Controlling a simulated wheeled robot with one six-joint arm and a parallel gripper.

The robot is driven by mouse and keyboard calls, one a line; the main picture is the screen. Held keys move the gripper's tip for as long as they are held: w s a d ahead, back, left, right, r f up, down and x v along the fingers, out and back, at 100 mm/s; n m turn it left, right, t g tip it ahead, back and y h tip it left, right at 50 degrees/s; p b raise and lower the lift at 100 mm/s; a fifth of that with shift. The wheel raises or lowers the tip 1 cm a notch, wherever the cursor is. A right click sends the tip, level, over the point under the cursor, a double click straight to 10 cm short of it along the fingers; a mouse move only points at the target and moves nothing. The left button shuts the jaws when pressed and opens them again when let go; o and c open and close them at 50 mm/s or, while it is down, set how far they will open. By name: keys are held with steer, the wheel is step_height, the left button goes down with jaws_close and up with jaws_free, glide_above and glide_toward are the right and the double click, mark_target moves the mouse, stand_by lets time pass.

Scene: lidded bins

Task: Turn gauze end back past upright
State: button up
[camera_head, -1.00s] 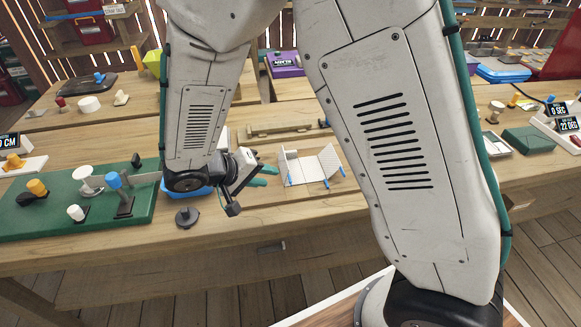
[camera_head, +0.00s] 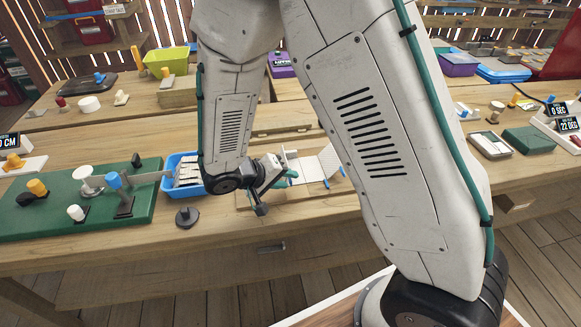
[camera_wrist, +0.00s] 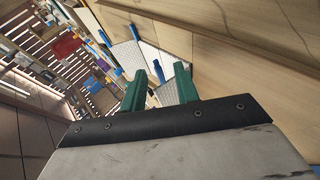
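A hinged mesh piece with white perforated panels and blue tabs sits on a wooden board (camera_head: 250,198) on the bench. Its right panel (camera_head: 330,160) leans up at a slant; its left part is partly hidden by my gripper (camera_head: 291,176). In the wrist view one perforated panel (camera_wrist: 128,58) stands at the left and another (camera_wrist: 170,92) shows between and behind the fingers. My gripper (camera_wrist: 160,76) has its two green fingers apart, close to the mesh. A blue tab (camera_wrist: 158,71) shows between the fingertips; I cannot tell whether they touch it.
A blue tray (camera_head: 183,172) with pale pieces stands left of my wrist. A green board (camera_head: 60,215) with knobs and a lever lies further left. A dark round knob (camera_head: 187,216) is near the front edge. A green block (camera_head: 528,140) is at right. The bench front is mostly clear.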

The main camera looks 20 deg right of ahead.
jaws_close()
steer(key=shift+s+d+r+y, duration=0.1)
steer(key=shift+d+y, duration=0.3)
steer(key=shift+y, duration=0.4)
steer(key=shift+d+m+y, duration=0.1)
steer(key=shift+m+y, duration=0.2)
steer(key=shift+d, duration=0.1)
steer(key=shift+s+d+y, duration=0.15)
steer(key=shift+d+y, duration=0.35)
steer(key=shift+y, duration=0.4)
steer(key=shift+f+t, duration=0.2)
steer(key=shift+t, duration=0.1)
